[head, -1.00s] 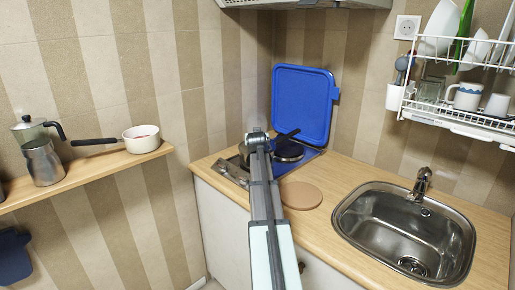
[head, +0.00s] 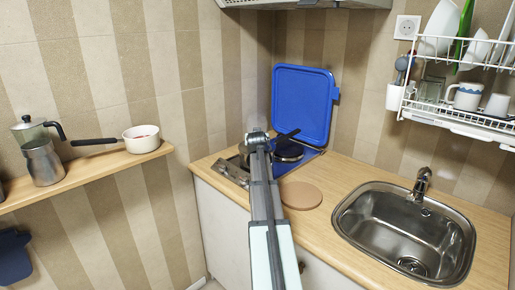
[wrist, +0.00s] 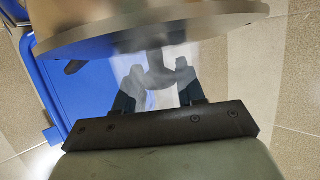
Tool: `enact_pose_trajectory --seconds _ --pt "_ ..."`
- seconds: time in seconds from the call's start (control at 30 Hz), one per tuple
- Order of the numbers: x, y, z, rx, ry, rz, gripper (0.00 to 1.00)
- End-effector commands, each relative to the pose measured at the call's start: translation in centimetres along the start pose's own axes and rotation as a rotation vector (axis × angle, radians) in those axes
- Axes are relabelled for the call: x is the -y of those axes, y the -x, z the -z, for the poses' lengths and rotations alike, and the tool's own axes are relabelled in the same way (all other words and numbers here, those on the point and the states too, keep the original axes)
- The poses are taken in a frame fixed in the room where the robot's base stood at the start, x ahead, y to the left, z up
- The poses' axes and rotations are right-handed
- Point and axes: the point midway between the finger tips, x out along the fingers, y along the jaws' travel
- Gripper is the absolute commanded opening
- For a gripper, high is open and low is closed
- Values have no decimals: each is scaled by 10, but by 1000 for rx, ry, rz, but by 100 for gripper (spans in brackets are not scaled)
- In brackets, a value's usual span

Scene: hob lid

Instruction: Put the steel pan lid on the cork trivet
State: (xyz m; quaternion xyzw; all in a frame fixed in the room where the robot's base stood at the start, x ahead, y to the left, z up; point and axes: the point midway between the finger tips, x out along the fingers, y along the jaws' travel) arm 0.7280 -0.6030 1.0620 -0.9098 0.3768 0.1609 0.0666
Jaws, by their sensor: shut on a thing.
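The steel pan lid (wrist: 190,28) fills the top of the wrist view as a wide grey, shiny disc. Its knob (wrist: 157,75) is between the fingers of my gripper (wrist: 160,70), which is shut on it. In the head view my arm's end is above the hob, and the gripper and most or all of the lid are hidden behind it. The cork trivet (head: 301,195) is a flat, round, light-brown disc on the worktop, right of my arm and in front of the hob. Its top is bare, with its left edge close behind my arm in the picture.
A dark pan (head: 289,151) with a black handle stands on the hob, before the raised blue hob lid (head: 303,105). The sink (head: 405,235) is right of the trivet. A shelf (head: 85,178) at left holds a moka pot and white saucepan. A dish rack (head: 460,120) hangs upper right.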

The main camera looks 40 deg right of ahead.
Motion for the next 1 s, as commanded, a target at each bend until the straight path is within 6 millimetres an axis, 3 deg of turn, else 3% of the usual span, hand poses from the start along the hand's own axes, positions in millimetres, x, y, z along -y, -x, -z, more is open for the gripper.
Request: enact_pose_trajectory --seconds 0.57,1.0 --pt "0 0 2 -1 0 0 0" --pt "0 7 19 -1 0 0 0"
